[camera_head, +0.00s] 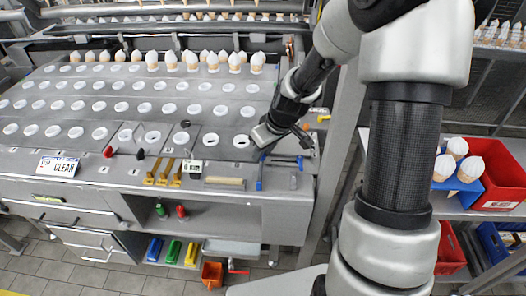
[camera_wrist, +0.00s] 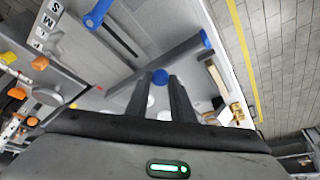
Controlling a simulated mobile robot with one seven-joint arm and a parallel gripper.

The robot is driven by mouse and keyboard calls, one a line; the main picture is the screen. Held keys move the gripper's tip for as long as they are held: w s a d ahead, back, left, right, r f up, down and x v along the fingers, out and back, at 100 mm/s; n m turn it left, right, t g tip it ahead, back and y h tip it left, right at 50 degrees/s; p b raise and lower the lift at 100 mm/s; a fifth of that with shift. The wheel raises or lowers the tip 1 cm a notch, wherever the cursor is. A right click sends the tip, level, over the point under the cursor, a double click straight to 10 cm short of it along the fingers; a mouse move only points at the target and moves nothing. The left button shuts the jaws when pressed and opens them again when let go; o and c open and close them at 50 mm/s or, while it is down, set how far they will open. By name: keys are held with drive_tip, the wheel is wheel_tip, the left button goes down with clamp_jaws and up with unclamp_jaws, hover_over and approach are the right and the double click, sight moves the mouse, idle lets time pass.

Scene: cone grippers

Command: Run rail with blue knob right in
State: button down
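In the wrist view a round blue knob (camera_wrist: 160,76) shows between the fingertips of my gripper (camera_wrist: 158,80). The two dark fingers stand apart, one on each side of it, and I see no firm contact. A grey bar (camera_wrist: 172,62) with a blue end (camera_wrist: 205,38) runs slantwise behind the knob; I cannot tell whether the knob belongs to it. In the head view my gripper (camera_head: 285,137) is low over the right end of the grey workbench (camera_head: 222,165), close to a blue-ended bar (camera_head: 286,159) and an upright blue handle (camera_head: 260,174). The rail's exact position is unclear.
Rows of white round holes (camera_head: 240,142) and a back row of cones (camera_head: 213,62) fill the bench. A wooden-handled piece (camera_head: 225,182) and yellow brackets (camera_head: 163,173) lie along the front edge. A red crate (camera_head: 502,180) stands on a side table at right.

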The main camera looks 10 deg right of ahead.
drive_tip(key=shift+w+a+b, duration=0.2)
drive_tip(key=shift+a+b, duration=0.05)
drive_tip(key=shift+a, duration=0.4)
drive_tip(key=shift+w+a+b, duration=0.2)
drive_tip(key=shift+a, duration=0.4)
drive_tip(key=c, duration=1.6)
unclamp_jaws()
drive_tip(key=shift+o, duration=0.2)
drive_tip(key=shift+d+r, duration=0.1)
drive_tip(key=v, duration=1.7)
drive_tip(key=shift+p, duration=0.35)
drive_tip(key=shift+s+r, duration=0.1)
